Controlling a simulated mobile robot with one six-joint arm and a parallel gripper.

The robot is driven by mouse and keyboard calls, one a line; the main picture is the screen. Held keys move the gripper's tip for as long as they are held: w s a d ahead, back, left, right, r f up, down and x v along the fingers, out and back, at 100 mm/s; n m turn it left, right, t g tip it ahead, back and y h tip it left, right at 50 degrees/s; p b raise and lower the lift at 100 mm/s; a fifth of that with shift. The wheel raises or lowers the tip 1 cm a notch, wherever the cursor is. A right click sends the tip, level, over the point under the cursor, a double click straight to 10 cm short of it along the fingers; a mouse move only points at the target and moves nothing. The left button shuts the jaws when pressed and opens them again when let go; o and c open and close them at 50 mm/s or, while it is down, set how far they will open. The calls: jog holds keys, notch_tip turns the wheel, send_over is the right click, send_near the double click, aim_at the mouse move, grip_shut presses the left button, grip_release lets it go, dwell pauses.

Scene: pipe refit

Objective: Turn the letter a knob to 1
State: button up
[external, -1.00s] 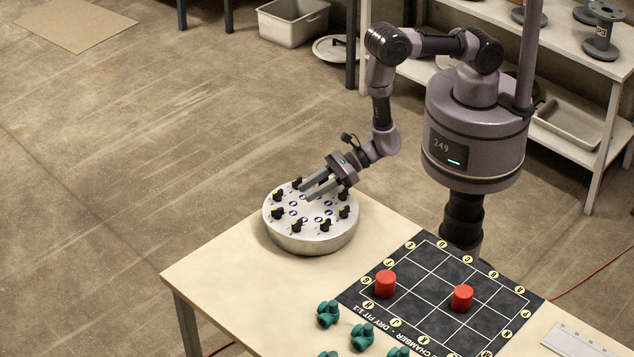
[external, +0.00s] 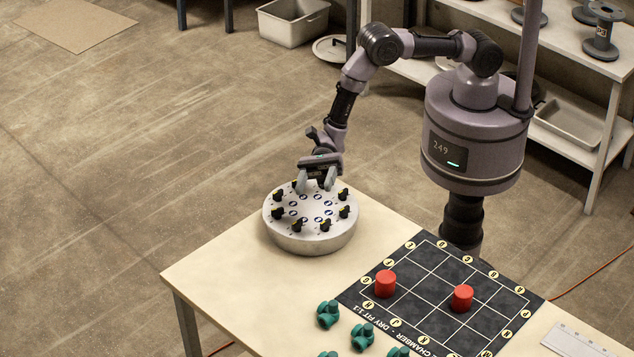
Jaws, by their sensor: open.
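A round grey-white drum (external: 311,243) stands on the table near its far left corner. Its top carries a ring of small black knobs with yellow marks, such as a front knob (external: 297,225) and a right-hand knob (external: 344,212). Blue-ringed marks sit inside the ring. The letters are too small to read, so I cannot tell which knob is a. My gripper (external: 316,188) is open over the far side of the drum top, fingers pointing down. It hides part of the far knobs, and I cannot tell whether it touches one.
A dark gridded mat (external: 425,280) with a red cylinder (external: 386,284) and another red cylinder (external: 461,298) lies to the right. Several green pipe fittings (external: 328,314) stand in front. The table (external: 235,270) is clear around the drum's left and front.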

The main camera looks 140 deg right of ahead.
jog(key=r+n+g+y, duration=0.2)
jog(key=n+g+y, duration=0.3)
jog(key=n+g, duration=0.1)
jog(key=n+g+h+b, duration=0.3)
jog(key=g+h, duration=0.6)
jog(key=h, duration=0.3)
send_near(278, 213)
jog(key=b+x, duration=0.6)
jog(key=x, duration=0.1)
jog(key=shift+s+f, duration=0.1)
jog(key=shift+f, duration=0.2)
jog(key=shift+c, duration=0.2)
grip_shut()
